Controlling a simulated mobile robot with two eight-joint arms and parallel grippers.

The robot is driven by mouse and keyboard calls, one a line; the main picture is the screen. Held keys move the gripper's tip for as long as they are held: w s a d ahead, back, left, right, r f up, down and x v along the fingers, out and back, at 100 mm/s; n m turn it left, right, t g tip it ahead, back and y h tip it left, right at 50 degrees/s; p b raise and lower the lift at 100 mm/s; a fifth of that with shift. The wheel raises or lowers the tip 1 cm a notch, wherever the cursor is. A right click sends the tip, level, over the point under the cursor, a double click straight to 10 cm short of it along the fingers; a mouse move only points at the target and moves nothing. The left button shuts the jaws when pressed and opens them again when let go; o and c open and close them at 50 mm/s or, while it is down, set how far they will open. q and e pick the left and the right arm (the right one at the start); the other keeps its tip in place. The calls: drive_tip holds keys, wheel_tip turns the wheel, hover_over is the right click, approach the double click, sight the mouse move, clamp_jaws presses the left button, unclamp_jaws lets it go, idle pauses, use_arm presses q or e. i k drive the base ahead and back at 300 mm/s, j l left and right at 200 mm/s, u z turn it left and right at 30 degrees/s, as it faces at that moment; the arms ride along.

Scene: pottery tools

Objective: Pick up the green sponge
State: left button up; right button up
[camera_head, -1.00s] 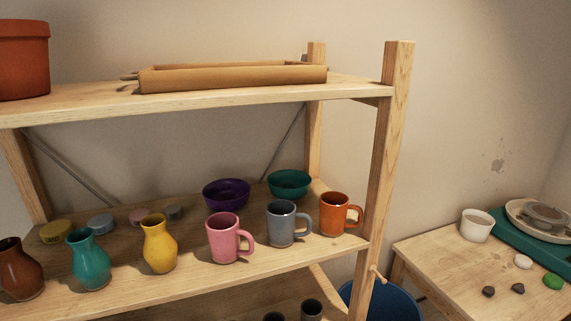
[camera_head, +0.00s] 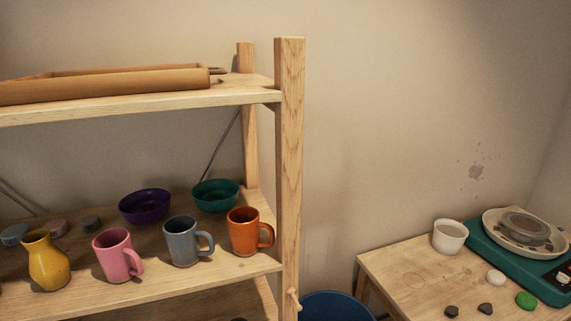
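A small green rounded piece (camera_head: 525,300), which looks like the green sponge, lies on the wooden table (camera_head: 400,270) at the lower right. A white piece (camera_head: 495,277) lies just behind and left of it, and two dark pieces (camera_head: 485,308) lie to its left. Neither of my grippers is in view.
A green pottery wheel (camera_head: 490,252) and a white cup (camera_head: 450,236) stand at the back of the table. A wooden shelf post (camera_head: 289,160) stands left of it, with mugs such as the orange one (camera_head: 245,231) on the shelf. A blue bucket (camera_head: 335,305) is between shelf and table.

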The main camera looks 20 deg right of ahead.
sight(526, 301)
drive_tip(key=l, duration=4.9)
